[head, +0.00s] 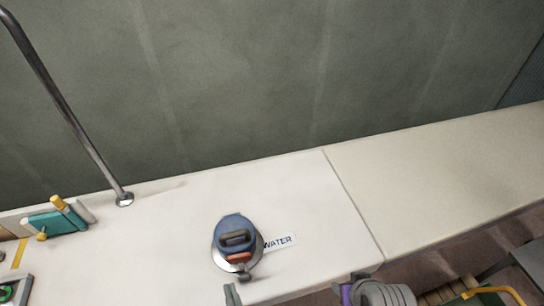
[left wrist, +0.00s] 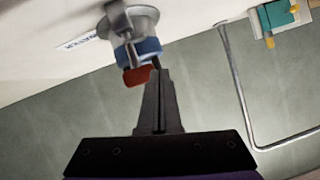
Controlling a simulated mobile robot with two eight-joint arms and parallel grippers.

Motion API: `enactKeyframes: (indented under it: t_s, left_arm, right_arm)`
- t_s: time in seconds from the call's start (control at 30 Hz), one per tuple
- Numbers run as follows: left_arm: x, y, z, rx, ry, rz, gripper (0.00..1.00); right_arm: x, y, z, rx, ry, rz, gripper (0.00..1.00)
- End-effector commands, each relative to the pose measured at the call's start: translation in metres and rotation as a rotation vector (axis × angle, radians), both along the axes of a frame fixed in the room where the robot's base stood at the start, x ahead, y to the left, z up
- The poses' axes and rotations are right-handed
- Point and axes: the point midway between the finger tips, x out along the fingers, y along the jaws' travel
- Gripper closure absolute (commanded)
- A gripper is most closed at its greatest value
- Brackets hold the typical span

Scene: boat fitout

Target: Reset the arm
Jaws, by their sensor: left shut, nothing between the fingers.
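A round valve fitting with a blue body (head: 234,230) and an orange-red part stands on the white counter beside a WATER label (head: 278,241). It also shows upside down at the top of the left wrist view, with its blue part (left wrist: 148,48) and red part (left wrist: 136,76). My left gripper (left wrist: 159,72) is shut and empty, its fingers pointing towards the fitting. The tips look close to the red part; whether they touch it I cannot tell. My right gripper is not in view.
A bent metal rail (head: 66,110) rises from the counter (head: 310,200) at the left. A teal block (head: 57,222) with yellow parts and a green ring (head: 7,293) lie at far left. The counter right of the label is clear.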

Motion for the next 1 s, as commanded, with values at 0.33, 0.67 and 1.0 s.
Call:
enactKeyframes:
  t_s: [0.33, 0.67, 1.0]
  left_arm:
    - [0.009, 0.051, -0.021, 0.014, 0.514, -0.006, 1.00]
    - [0.025, 0.077, 0.018, -0.234, 0.673, -0.140, 1.00]
    - [0.042, 0.089, 0.053, -0.329, 0.596, -0.196, 1.00]
  right_arm:
    - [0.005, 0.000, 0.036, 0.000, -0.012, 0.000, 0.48]
    - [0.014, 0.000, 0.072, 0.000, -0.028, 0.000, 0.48]
    - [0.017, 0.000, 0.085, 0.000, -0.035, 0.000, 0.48]
